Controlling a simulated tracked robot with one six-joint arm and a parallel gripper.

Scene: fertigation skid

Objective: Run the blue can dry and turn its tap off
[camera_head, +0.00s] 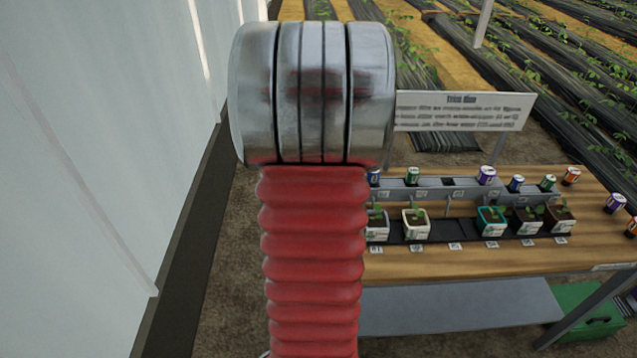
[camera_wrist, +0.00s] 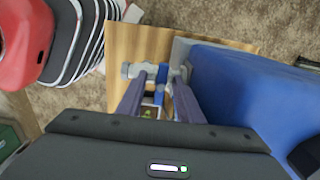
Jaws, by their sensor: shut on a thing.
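In the wrist view a large blue body, which looks like the blue can (camera_wrist: 240,90), fills the right side close to the fingers. My gripper (camera_wrist: 162,76) is beside its left edge. The fingertips are shut on a small grey fitting, apparently its tap; the fingertips hide most of it, and I cannot tell how far it is turned. In the head view my red arm covers the middle, and neither my gripper nor the large blue body shows there.
A wooden bench (camera_head: 450,262) carries several potted plants in a dark tray (camera_head: 448,230). Small coloured cans (camera_head: 487,175) stand behind and beside them. A sign (camera_head: 463,111) rises behind the bench. A pale wall (camera_head: 110,130) stands at left; a green box (camera_head: 590,315) is below.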

